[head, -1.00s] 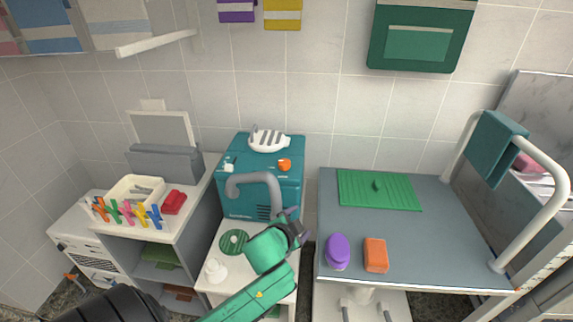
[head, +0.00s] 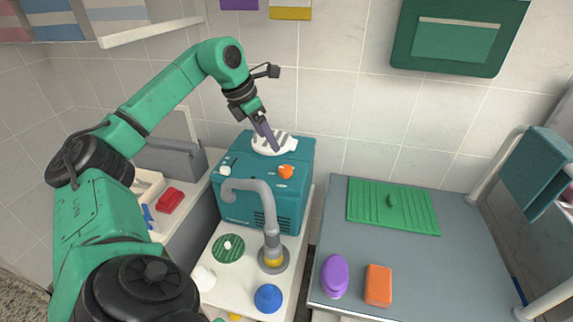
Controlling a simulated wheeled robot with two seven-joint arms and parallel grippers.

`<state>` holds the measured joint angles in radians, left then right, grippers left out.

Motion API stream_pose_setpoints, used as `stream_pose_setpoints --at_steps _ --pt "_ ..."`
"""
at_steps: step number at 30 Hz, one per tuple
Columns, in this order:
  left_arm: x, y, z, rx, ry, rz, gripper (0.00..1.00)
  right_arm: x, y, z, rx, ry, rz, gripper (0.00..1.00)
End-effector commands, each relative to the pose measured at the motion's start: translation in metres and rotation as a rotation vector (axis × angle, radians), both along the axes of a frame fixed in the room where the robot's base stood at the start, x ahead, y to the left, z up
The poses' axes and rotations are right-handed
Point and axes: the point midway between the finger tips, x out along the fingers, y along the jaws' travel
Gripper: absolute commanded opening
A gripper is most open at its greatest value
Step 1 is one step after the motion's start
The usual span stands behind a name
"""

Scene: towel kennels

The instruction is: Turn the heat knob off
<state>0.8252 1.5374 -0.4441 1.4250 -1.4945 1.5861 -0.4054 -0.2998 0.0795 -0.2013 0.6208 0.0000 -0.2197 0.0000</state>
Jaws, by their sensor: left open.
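The teal dryer box (head: 247,195) stands against the wall at the centre of the head view. An orange knob (head: 286,172) sits on its top, toward the right front. A white knob (head: 227,161) sits on the top at the left, and a white slotted vent (head: 272,144) is at the back. My left gripper (head: 270,139) is above the box, its fingers pointing down over the vent, behind and left of the orange knob. It is open and holds nothing that I can see. Which knob is for heat I cannot read. My right gripper is not in view.
A grey hose nozzle (head: 262,190) rises in front of the box from a white stand (head: 222,291). A blue knob (head: 268,298) is on that stand. The grey table (head: 430,275) at right holds a green board (head: 392,206), purple brush (head: 334,276) and orange block (head: 378,285).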

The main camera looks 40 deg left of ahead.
Motion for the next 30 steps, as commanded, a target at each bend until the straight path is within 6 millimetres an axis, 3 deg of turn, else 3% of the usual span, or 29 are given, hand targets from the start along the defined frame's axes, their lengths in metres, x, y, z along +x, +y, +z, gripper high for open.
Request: stream_pose_setpoints --at_steps 6,12,17,24,30 --pt "0.021 -0.008 -0.056 -0.004 0.004 -0.003 0.82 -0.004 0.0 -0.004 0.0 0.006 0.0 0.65" --pt "0.039 -0.014 -0.098 -0.006 0.001 -0.004 0.82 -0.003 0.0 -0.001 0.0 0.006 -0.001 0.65" --pt "0.045 -0.016 -0.113 -0.003 0.0 -0.003 0.82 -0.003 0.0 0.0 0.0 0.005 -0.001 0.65" --pt "0.046 -0.016 -0.115 -0.003 -0.001 -0.003 0.82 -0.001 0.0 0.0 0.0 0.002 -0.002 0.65" --pt "0.046 -0.016 -0.115 -0.003 -0.001 -0.003 0.05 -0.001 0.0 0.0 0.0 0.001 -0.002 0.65"
